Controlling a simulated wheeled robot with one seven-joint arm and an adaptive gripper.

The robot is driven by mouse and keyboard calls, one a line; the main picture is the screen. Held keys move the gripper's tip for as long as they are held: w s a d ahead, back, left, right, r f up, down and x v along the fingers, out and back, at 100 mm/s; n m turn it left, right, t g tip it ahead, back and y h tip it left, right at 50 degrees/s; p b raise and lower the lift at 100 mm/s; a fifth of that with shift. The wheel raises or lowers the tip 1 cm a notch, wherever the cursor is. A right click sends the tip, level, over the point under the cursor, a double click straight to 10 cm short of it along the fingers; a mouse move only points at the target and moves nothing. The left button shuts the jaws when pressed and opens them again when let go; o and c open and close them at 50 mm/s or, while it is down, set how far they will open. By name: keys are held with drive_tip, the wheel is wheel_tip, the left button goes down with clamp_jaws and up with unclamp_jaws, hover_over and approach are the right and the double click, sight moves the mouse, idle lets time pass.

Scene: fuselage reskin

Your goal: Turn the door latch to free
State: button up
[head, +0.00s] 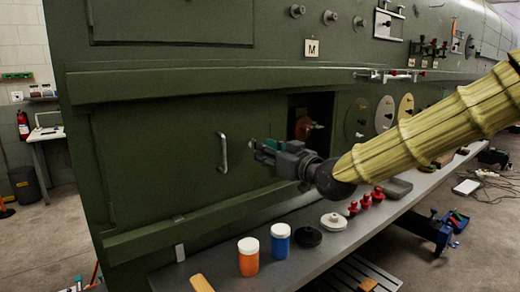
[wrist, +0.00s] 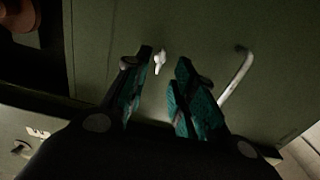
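The green door (head: 160,160) is closed on the fuselage side, with a pale bar handle (head: 223,152) that also shows in the wrist view (wrist: 236,76). A small pale latch (wrist: 159,60) sits on the door's surface in the wrist view, to the left of the handle. My gripper (head: 262,150) is in front of the door, right of the handle. In the wrist view its two teal-padded fingers (wrist: 165,72) are apart, with the latch showing in the gap between the tips. I cannot tell whether either finger touches it. In the head view my gripper largely hides the latch.
An open recess (head: 310,120) with a copper-coloured part is right of the door. A ledge (head: 300,262) below holds an orange jar (head: 248,258), a blue jar (head: 280,242), discs and red-topped pieces. A green rail (head: 200,220) runs under the door.

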drive_tip(key=v, duration=0.7)
drive_tip(key=shift+s+d, duration=0.25)
drive_tip(key=shift+f, duration=0.1)
